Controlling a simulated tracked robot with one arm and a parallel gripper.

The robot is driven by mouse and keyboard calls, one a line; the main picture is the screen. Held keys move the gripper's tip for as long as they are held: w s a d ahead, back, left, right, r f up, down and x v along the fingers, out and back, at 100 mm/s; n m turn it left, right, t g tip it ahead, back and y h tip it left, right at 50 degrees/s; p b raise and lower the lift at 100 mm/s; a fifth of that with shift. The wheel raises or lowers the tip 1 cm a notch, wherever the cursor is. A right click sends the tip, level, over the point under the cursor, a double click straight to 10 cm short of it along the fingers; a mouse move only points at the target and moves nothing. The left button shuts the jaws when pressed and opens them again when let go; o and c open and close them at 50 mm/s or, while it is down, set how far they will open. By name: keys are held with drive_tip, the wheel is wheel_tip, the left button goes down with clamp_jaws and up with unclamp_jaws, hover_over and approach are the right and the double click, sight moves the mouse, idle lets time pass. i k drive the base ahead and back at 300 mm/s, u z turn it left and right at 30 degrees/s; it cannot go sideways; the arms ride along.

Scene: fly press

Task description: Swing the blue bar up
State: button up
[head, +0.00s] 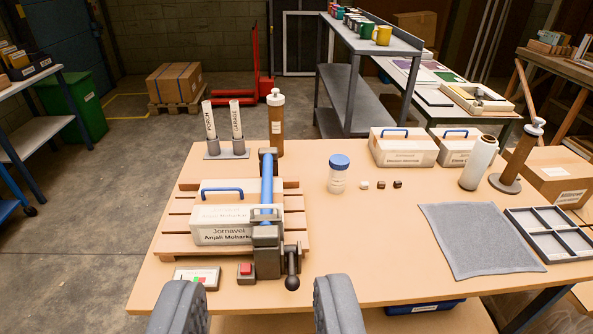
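The blue bar (267,178) runs front to back along the right part of a white box (223,224) labelled "Jornavel". A dark lever with a black knob (292,283) is at the block's right. The box has a blue handle (221,191) and sits on a slatted wooden base (176,242). My gripper (258,305) is open and empty, fingers wide apart at the bottom edge, nearer than the block.
A red-button box (246,273) and a small panel (197,277) stand at the table's front. A blue-lidded jar (338,173) stands right. The tabletop (370,255) between the lever and grey mat (478,240) is clear.

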sight(266, 233)
drive_tip(key=u, duration=0.1)
drive_tip(key=i, duration=1)
drive_tip(key=u, duration=0.4)
